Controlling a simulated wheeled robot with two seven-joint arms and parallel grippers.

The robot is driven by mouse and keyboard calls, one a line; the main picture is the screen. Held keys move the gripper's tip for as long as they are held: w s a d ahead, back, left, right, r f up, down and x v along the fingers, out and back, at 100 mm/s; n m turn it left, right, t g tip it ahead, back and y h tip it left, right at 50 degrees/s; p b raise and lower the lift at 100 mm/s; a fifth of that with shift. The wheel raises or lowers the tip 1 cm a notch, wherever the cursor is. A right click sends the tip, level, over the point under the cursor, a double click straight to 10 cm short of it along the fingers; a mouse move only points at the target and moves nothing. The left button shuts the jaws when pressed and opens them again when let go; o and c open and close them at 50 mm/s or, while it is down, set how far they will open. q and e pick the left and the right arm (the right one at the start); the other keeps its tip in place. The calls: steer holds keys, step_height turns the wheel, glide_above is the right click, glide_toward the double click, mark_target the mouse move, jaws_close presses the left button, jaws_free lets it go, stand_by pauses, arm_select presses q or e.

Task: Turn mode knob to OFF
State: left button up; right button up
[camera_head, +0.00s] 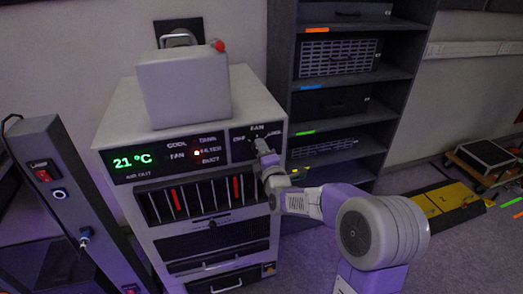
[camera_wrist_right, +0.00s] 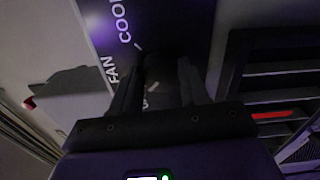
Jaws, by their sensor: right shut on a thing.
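The mode knob sits on the dark dial panel (camera_head: 242,146) at the upper right of the white cabinet's front. Marks and white lettering surround it. My right gripper (camera_head: 262,148) reaches it from the right and is shut on the knob, hiding most of it; I cannot read the knob's pointer. In the right wrist view, the two dark fingers (camera_wrist_right: 162,88) are at the panel, with the words FAN and COOL (camera_wrist_right: 122,22) beside and beyond them. My left gripper is not in view.
The white cabinet (camera_head: 115,125) has a green 21 °C display (camera_head: 132,161), an orange indicator light (camera_head: 197,153), slots and drawers. A white box (camera_head: 184,88) stands on top. A dark shelf rack (camera_head: 283,60) stands close on the right. A post with switches (camera_head: 65,180) stands left.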

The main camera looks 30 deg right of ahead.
steer(key=shift+n, duration=0.6)
steer(key=o, duration=1.1)
steer(key=shift+c, duration=0.2)
steer(key=p+v, duration=0.1)
steer(key=v, duration=0.6)
steer(key=shift+s, duration=0.3)
